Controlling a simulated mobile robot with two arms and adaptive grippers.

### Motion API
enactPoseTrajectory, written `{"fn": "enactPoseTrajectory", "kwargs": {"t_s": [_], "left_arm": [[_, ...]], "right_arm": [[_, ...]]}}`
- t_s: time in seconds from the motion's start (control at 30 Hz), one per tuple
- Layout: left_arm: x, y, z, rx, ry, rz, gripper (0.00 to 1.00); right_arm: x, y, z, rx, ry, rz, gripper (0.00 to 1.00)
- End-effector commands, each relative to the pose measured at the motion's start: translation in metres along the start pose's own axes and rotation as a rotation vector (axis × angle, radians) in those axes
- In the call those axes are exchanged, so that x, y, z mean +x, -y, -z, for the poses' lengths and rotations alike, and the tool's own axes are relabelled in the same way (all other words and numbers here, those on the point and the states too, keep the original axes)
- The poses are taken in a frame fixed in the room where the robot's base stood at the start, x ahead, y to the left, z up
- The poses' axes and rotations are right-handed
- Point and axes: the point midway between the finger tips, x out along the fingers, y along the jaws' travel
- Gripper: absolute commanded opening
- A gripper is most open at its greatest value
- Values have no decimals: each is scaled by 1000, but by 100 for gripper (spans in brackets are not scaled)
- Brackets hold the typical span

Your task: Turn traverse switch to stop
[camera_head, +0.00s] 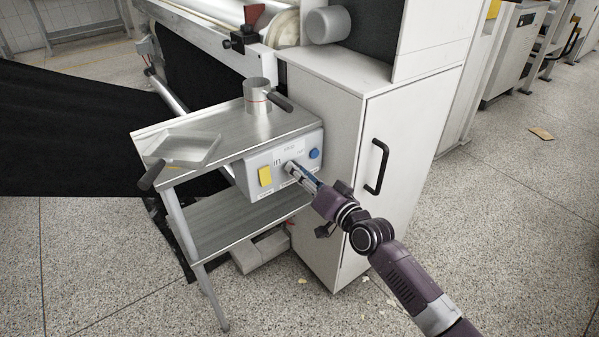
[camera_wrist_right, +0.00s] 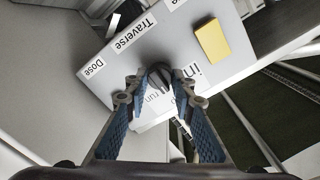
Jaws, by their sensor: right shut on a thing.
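A light grey control box (camera_head: 283,160) sits under the front edge of the metal table. It carries a yellow patch (camera_head: 265,177) and a blue button (camera_head: 314,153). My right gripper (camera_head: 292,169) reaches its front face from the lower right and mostly hides the switch there. In the right wrist view, the dark round switch knob (camera_wrist_right: 158,76) is between the blue-padded fingers of my right gripper (camera_wrist_right: 157,84), which is shut on it. "Traverse" (camera_wrist_right: 134,33) and "Dose" (camera_wrist_right: 93,67) labels lie beside it. The pointer's exact setting is hard to read. My left gripper is not in view.
The metal table (camera_head: 215,124) holds a flat pan (camera_head: 183,150) and a metal pot (camera_head: 258,96) with a dark handle. A white cabinet (camera_head: 350,180) with a black handle (camera_head: 377,166) stands close on the right. The speckled floor is open at the front right.

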Motion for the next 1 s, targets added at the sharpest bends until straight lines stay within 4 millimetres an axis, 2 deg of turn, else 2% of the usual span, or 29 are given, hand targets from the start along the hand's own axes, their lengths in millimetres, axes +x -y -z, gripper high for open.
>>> {"fn": "enactPoseTrajectory", "kwargs": {"t_s": [0.27,0.3,0.43,0.77,0.87,1.0], "left_arm": [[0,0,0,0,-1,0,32],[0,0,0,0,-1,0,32],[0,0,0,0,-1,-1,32],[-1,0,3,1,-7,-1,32],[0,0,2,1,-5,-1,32],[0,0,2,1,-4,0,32]], "right_arm": [[0,-1,-1,0,2,-1,0],[0,-1,-1,0,2,-1,25],[0,-1,-1,0,2,-1,40],[-2,-1,0,-1,1,-1,41],[-9,-1,-1,0,0,-1,41],[-31,-2,-1,0,1,-2,41]]}}
